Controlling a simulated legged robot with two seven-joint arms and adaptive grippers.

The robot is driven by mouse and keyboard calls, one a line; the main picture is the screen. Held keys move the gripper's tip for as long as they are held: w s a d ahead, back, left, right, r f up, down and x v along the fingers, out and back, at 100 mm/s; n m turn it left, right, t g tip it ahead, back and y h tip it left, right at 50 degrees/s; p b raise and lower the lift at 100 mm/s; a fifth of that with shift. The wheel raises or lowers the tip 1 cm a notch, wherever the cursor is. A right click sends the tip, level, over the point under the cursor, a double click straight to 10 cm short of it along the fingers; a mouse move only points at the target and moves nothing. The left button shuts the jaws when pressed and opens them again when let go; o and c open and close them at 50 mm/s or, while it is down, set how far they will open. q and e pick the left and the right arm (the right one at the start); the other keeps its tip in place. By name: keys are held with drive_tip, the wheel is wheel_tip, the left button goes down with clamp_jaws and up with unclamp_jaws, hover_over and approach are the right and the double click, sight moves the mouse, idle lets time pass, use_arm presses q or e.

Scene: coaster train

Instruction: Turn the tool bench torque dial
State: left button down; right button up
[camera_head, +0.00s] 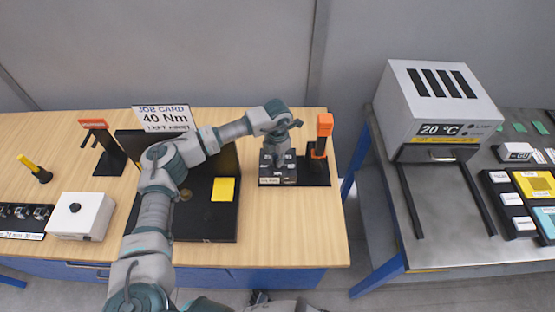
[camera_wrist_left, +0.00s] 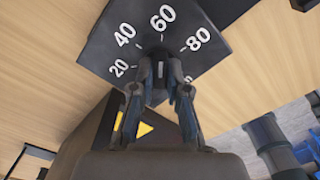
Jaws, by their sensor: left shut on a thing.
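The torque dial's dark plate (camera_wrist_left: 105,48) shows in the left wrist view with white marks 20, 40, 60 and 80. In the head view the torque unit (camera_head: 268,182) sits at the right end of the wooden bench. My left gripper (camera_wrist_left: 160,75) points down at the plate's middle with its fingers shut on the dial knob, which they mostly hide. The gripper (camera_head: 279,161) also covers the dial in the head view. The knob's setting cannot be read clearly. A job card (camera_head: 163,118) at the back reads 40 Nm. My right gripper is not in view.
An orange-topped tool (camera_head: 322,135) on a black stand is close to the right of the dial. A black panel with a yellow patch (camera_head: 223,189) lies to the left. A white box (camera_head: 82,216) with a black knob is further left. A grey oven (camera_head: 440,105) stands on the right table.

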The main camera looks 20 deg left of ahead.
use_arm(q)
drive_tip(key=shift+w+r, duration=0.25)
drive_tip(key=c, duration=1.3)
unclamp_jaws()
drive_tip(key=shift+o, duration=0.7)
drive_tip(key=shift+f, duration=0.25)
drive_tip(key=shift+r, duration=0.4)
wheel_tip(320, 180, up, 11)
